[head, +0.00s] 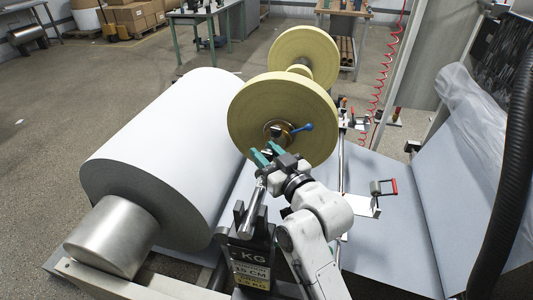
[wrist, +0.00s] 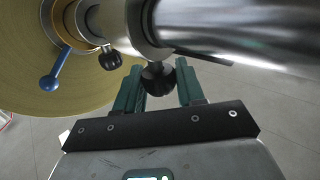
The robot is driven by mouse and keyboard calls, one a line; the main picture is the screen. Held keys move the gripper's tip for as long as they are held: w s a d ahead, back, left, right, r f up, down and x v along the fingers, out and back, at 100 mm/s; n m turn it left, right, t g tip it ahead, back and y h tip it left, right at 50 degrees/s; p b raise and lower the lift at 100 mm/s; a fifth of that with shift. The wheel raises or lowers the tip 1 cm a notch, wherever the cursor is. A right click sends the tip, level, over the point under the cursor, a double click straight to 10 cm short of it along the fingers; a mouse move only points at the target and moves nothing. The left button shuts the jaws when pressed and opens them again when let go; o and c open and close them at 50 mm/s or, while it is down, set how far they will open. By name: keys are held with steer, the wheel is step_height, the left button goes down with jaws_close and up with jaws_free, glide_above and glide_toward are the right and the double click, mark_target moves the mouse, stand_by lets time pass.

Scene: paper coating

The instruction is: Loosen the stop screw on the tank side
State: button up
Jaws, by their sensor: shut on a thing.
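A black stop screw (wrist: 158,78) with a rounded knob sits under a shiny metal shaft (wrist: 240,30) in the wrist view. My gripper (wrist: 159,84) has its teal fingers on either side of this knob and is shut on it. In the head view my gripper (head: 266,154) is just in front of the near yellow disc (head: 300,100), by its hub, and the screw cannot be made out there. A second, smaller black knob (wrist: 109,60) is to the left, nearer the disc. A blue-handled lever (wrist: 55,70) sticks out from the hub.
A large paper roll (head: 170,140) on a metal core (head: 112,235) lies left of my arm. A dark stand (head: 247,250) with a weight label is close below my gripper. A red-handled crank (head: 384,188) and a black hose (head: 505,180) are at the right.

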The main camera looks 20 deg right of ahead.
steer(key=shift+c, duration=1.3)
steer(key=shift+d+f+n+y+b, duration=0.1)
steer(key=shift+n+y+b, duration=0.4)
steer(key=shift+y+b, duration=0.3)
steer(key=n+g+y+b, duration=0.1)
steer(key=b, duration=0.1)
steer(key=n+g+y+b, duration=0.1)
steer(key=y+b, duration=0.1)
steer(key=n+y+b, duration=0.2)
steer(key=shift+d+f+g, duration=0.1)
steer(key=shift+f+g, duration=0.15)
steer(key=shift+g, duration=0.15)
steer(key=n+g+y+b, duration=0.1)
steer(key=g+y+b, duration=0.1)
steer(key=b, duration=0.1)
steer(key=shift+n+y, duration=0.4)
steer(key=n+g+y+b, duration=0.3)
steer(key=g+b, duration=0.1)
steer(key=shift+r+n+g, duration=0.15)
steer(key=shift+n+g, duration=0.15)
steer(key=shift+r+n+g+y+b, duration=0.1)
steer(key=shift+n+g+y+b, duration=0.6)
steer(key=shift+n+g, duration=0.7)
steer(key=shift+r+n+g+y+b, duration=0.1)
steer(key=shift+n+g+y+b, duration=0.6)
steer(key=shift+g, duration=1.2)
steer(key=shift+a, duration=0.2)
steer(key=o, duration=0.9)
